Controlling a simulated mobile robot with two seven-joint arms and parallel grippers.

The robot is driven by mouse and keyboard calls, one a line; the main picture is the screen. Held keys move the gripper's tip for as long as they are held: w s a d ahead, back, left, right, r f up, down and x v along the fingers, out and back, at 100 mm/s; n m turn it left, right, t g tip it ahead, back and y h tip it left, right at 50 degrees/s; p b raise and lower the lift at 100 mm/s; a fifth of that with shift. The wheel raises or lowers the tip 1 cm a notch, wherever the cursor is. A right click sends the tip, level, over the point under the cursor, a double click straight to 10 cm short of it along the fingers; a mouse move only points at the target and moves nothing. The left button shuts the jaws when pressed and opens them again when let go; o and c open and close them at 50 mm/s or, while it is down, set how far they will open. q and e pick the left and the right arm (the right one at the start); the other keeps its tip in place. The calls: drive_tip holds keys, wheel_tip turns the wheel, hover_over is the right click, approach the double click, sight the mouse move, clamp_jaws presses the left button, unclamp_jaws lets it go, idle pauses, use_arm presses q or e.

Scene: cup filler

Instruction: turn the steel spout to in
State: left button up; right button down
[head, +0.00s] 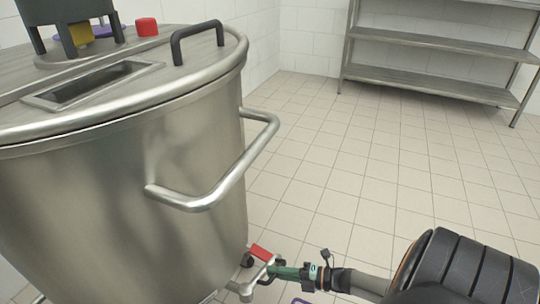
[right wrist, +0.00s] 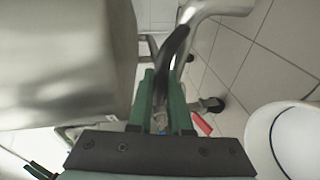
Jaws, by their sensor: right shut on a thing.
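The steel spout (head: 245,289) is low at the front of the big steel vessel (head: 190,240), near its bottom edge in the head view.
A bent steel handle (head: 220,184) juts from the vessel above my right gripper. A black handle (head: 197,40) and a red knob (head: 147,27) are on the lid. A steel shelf rack (head: 430,77) stands at the back right. The tiled floor (head: 350,180) between is clear.

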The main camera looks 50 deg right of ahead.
drive_tip(key=shift+w+d+n+g+y+b, duration=0.25)
drive_tip(key=shift+w+n+g+y+b, duration=0.3)
drive_tip(key=shift+w+n+g+y, duration=0.85)
drive_tip(key=shift+y, duration=0.3)
drive_tip(key=c, duration=0.8)
unclamp_jaws()
drive_tip(key=shift+s, duration=0.1)
drive_tip(key=shift+c, duration=0.2)
